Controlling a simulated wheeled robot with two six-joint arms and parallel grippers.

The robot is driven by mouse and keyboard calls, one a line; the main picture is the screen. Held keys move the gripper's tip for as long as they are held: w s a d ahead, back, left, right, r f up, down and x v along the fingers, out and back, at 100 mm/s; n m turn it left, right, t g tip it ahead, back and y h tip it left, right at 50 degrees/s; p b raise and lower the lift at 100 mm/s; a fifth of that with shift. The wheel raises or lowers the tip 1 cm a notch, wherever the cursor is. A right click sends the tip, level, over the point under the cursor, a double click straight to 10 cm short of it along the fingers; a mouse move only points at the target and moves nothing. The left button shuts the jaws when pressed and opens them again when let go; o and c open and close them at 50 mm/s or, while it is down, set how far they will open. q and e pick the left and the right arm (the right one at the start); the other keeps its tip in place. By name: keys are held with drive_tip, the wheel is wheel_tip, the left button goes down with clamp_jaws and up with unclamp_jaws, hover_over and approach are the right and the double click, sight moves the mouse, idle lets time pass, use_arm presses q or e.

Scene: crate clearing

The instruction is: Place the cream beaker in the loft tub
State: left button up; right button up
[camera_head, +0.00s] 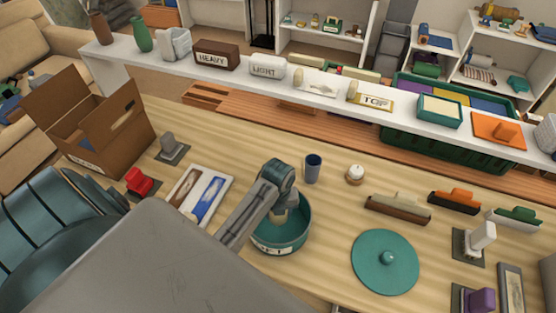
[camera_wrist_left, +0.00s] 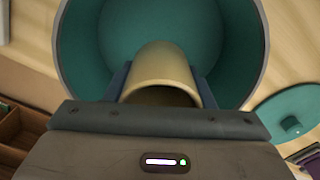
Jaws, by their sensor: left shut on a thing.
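The teal round tub (camera_head: 305,236) stands on the wooden table in the head view, with partly hidden lettering on its front. My left gripper (camera_head: 289,211) reaches down over its opening. In the left wrist view the cream beaker (camera_wrist_left: 162,68) sits between the two fingers of my left gripper (camera_wrist_left: 162,88), which is shut on it. Behind the beaker is the inside of the tub (camera_wrist_left: 110,40). I cannot tell whether the beaker touches the tub's floor. My right gripper is not in view.
A teal round lid (camera_head: 370,275) lies right of the tub. A blue-grey cup (camera_head: 313,168) and a small white-topped pot (camera_head: 355,174) stand behind it. A picture tray (camera_head: 222,183) and an open cardboard box (camera_head: 125,150) are to the left. A white shelf (camera_head: 330,87) runs behind.

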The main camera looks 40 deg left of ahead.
sight(278, 219)
use_arm(q)
wheel_tip(278, 219, down, 4)
drive_tip(key=shift+d+f+p, duration=0.1)
drive_tip(key=shift+p, duration=0.5)
drive_tip(key=shift+f, duration=0.4)
drive_tip(key=shift+f, duration=0.1)
drive_tip(key=o, duration=1.1)
